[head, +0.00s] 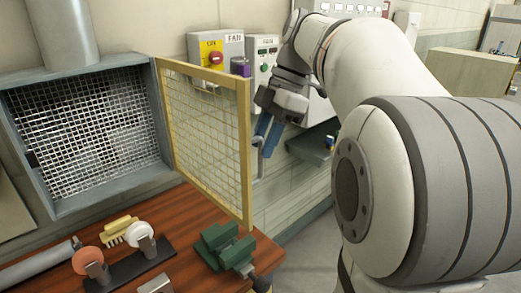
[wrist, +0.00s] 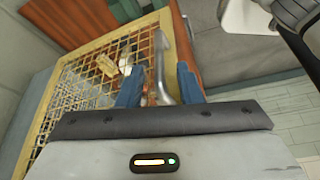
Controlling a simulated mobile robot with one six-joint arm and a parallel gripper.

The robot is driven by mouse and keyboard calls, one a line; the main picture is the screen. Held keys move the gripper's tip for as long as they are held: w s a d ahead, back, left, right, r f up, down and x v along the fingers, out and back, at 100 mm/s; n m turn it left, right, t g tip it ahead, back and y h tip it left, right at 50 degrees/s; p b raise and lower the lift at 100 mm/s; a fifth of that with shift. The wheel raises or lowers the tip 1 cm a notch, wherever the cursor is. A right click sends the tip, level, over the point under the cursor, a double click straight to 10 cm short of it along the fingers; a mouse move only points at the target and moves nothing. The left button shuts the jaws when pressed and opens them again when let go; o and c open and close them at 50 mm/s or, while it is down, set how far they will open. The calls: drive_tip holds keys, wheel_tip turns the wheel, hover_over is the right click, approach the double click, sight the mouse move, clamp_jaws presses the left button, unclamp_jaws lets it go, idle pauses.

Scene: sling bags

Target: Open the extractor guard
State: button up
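The extractor guard is a yellow-framed wire mesh door (head: 248,150), hinged at the left and standing swung out from the grey extractor box (head: 58,78). Its mesh and frame fill the left of the wrist view (wrist: 57,85). A grey bar handle (head: 256,165) is on its outer face; it also shows in the wrist view (wrist: 160,70). My gripper (head: 266,140) is at the guard's right side, near the handle. In the wrist view its blue fingers (wrist: 158,72) stand apart on either side of the handle, with a gap visible at the left finger.
A brown wooden bench (head: 190,215) lies below the guard, with a green vise (head: 225,247), a yellow brush (head: 118,231) and a bench grinder (head: 130,262). Control boxes (head: 215,50) hang on the wall behind. Floor shows right of the bench.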

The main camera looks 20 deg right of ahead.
drive_tip(key=v, duration=0.4)
drive_tip(key=shift+r, duration=0.15)
drive_tip(key=shift+r, duration=0.1)
